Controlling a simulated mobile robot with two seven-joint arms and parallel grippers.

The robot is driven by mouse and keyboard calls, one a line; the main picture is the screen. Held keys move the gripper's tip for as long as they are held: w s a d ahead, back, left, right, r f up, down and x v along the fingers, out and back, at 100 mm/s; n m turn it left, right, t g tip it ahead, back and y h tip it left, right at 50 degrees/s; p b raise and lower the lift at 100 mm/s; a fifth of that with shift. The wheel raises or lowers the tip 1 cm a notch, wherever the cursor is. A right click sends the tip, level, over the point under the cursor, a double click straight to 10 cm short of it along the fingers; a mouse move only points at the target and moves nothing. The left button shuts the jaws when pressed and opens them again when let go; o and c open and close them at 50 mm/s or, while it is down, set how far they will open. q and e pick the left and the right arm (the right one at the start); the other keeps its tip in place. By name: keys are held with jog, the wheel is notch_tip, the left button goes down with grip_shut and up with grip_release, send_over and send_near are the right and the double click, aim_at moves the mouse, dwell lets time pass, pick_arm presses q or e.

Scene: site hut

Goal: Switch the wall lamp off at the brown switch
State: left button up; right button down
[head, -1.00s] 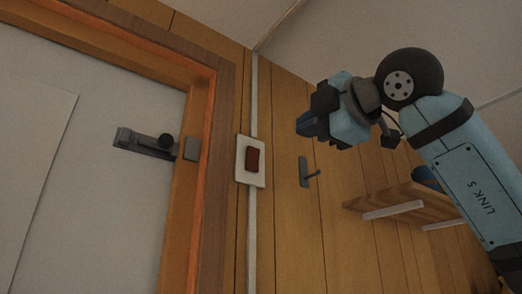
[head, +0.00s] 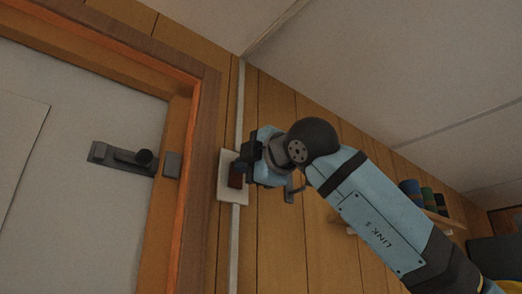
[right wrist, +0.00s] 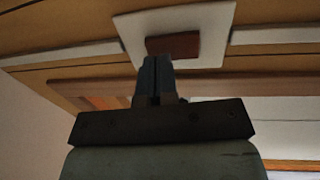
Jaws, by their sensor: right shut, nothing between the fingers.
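The brown switch (head: 236,176) sits on a white plate (head: 226,195) on the wooden wall, just right of the door frame. My right gripper (head: 240,168) is at the plate, its fingers over the upper part of the switch in the head view. In the right wrist view the shut fingers (right wrist: 156,62) point at the brown rocker (right wrist: 173,46), with their tips at its lower left edge. I cannot tell whether they touch it. The wall lamp is not in view. My left gripper is not in view.
A door with a dark latch (head: 125,158) is at the left, inside a wooden frame (head: 187,150). A pale conduit (head: 234,245) runs vertically behind the plate. A shelf with several coloured cylinders (head: 428,198) is at the right, partly behind my arm.

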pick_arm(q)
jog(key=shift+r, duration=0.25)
pick_arm(e)
jog(key=shift+w+a, duration=0.25)
jog(key=shift+w, duration=0.1)
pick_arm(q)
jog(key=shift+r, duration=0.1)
pick_arm(e)
jog(key=shift+w+a+r, duration=0.1)
jog(key=shift+r, duration=0.05)
jog(key=shift+w, duration=0.1)
